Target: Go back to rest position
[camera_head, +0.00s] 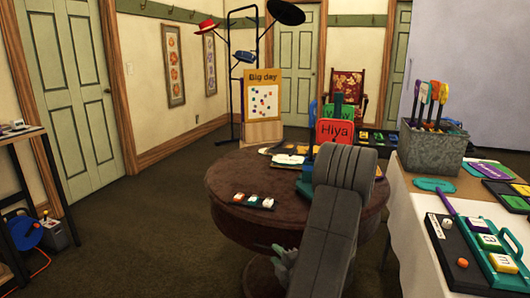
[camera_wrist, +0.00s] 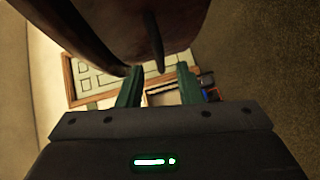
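My gripper (camera_wrist: 158,78) shows in the wrist view with its two dark green fingers apart. A pale panelled surface shows between and beyond them, and I see nothing held. A large brown curved shape (camera_wrist: 110,25) with a dark pointed part fills the top of that view, close to the fingertips; I cannot tell what it is or whether it touches. In the head view my grey arm reaches up from the bottom over the right side of the round brown table (camera_head: 240,180).
A red sign reading "Hiya" (camera_head: 335,131) stands behind my arm. At right, a white-clothed table (camera_head: 408,225) bears a grey metal bin (camera_head: 431,153) and a dark board (camera_head: 463,250). Open floor (camera_head: 150,230) lies at left.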

